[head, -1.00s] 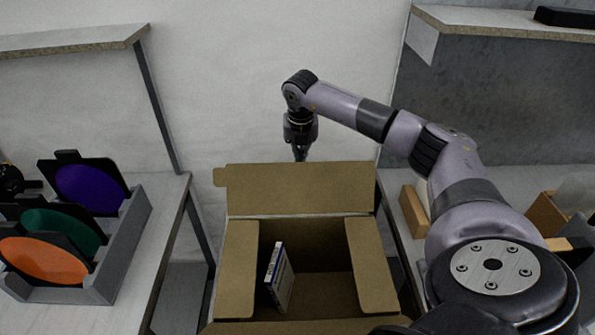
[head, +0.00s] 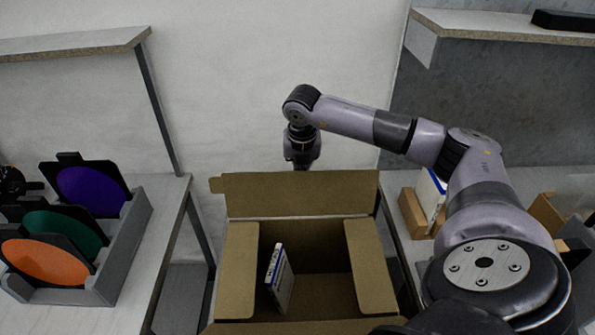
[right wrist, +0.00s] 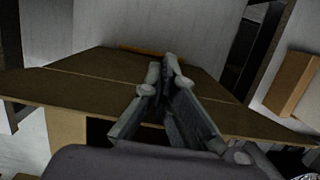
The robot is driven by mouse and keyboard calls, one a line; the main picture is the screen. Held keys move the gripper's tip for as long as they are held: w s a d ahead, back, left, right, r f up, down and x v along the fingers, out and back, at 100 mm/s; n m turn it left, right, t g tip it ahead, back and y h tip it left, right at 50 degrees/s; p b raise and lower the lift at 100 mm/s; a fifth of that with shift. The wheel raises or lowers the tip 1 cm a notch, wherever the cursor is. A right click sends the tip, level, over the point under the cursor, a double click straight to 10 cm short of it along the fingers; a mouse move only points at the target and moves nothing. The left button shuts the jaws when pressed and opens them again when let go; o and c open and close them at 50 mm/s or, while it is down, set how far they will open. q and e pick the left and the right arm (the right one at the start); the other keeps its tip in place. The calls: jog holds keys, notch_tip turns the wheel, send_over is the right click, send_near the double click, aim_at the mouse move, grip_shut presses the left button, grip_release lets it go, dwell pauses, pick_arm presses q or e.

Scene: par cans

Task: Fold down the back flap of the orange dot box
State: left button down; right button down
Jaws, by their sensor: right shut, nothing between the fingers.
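The open cardboard box (head: 238,327) stands between two tables in the head view; no orange dot shows on it. Its back flap (head: 295,197) stands up at the far side, and brown flap board also shows in the right wrist view (right wrist: 90,83). A white and blue boxed item (head: 281,280) stands tilted inside. My right gripper (head: 302,167) is behind the back flap's top edge, its tips partly hidden. In the right wrist view it (right wrist: 168,66) is shut and empty; contact is unclear.
The left table (head: 150,250) holds a grey rack (head: 125,235) with purple, green and orange round filters. The right table holds a wooden holder (head: 412,213) with a white and blue item. Shelves (head: 70,40) and (head: 500,22) overhang both sides.

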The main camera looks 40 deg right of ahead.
aim_at(302, 196)
jog(key=s+a, duration=0.3)
jog(key=s, duration=0.1)
jog(key=shift+a+f, duration=0.1)
jog(key=shift+f, duration=0.25)
jog(key=s+a+b, duration=0.2)
jog(key=s+a, duration=0.4)
jog(key=s, duration=0.1)
jog(key=shift+s+a+r, duration=0.15)
jog(key=shift+s+a, duration=0.25)
dwell(0.3)
jog(key=s+a+b+x, duration=0.1)
jog(key=b+x, duration=0.5)
jog(key=b, duration=0.1)
jog(key=shift+f, duration=0.5)
dwell(0.6)
jog(key=shift+w+d, duration=0.1)
jog(key=shift+d, duration=0.05)
